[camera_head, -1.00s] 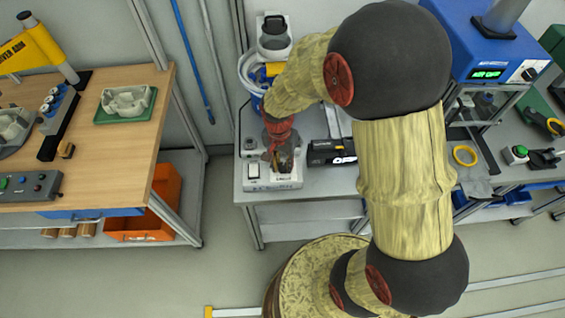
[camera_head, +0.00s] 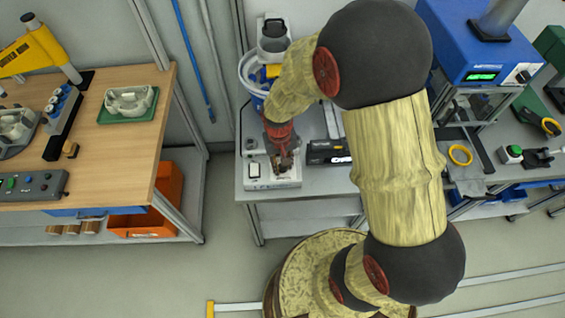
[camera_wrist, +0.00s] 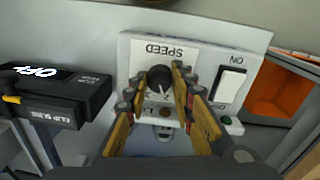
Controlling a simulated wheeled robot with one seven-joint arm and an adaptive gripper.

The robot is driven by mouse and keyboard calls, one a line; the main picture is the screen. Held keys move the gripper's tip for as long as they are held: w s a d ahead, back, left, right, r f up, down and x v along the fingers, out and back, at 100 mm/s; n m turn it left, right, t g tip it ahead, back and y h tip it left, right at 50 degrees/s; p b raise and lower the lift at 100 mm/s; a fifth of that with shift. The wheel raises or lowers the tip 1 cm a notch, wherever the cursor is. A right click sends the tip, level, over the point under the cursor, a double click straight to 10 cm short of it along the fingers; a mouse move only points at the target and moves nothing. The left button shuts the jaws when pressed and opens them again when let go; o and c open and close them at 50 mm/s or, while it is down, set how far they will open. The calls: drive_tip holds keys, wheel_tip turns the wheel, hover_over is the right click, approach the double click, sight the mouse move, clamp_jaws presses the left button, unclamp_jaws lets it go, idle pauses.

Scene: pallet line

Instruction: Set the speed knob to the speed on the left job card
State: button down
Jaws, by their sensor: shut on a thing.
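The speed knob (camera_wrist: 160,78) is a dark round knob on a white control box (camera_wrist: 206,62), below an upside-down SPEED label in the wrist view. My gripper (camera_wrist: 157,88) has its fingers closed around the knob's sides. In the head view the box (camera_head: 257,184) stands at the front left of the grey bench, and my gripper (camera_head: 283,160) reaches down onto it, hiding the knob. The knob's pointer setting cannot be read. I cannot make out a job card in either current view.
A white rocker switch (camera_wrist: 231,84) marked ON sits beside the knob. A black device (camera_wrist: 62,95) with a lit OFF display stands close to the box. A blue unit (camera_head: 470,45) stands at the right, and a wooden table (camera_head: 110,150) stands at the left.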

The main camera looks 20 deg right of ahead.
sight(284, 177)
idle(0.4)
drive_tip(key=c, duration=1.5)
unclamp_jaws()
wheel_tip(284, 177, up, 12)
drive_tip(key=shift+a, duration=0.3)
drive_tip(key=s+r+n+t+b, duration=0.1)
drive_tip(key=s+r+t, duration=0.4)
drive_tip(key=s+r, duration=0.9)
wheel_tip(284, 177, up, 3)
drive_tip(key=shift+d+f+n+t+y+b, duration=0.1)
drive_tip(key=shift+d+n+t+y+b, duration=0.25)
drive_tip(key=shift+b, duration=0.5)
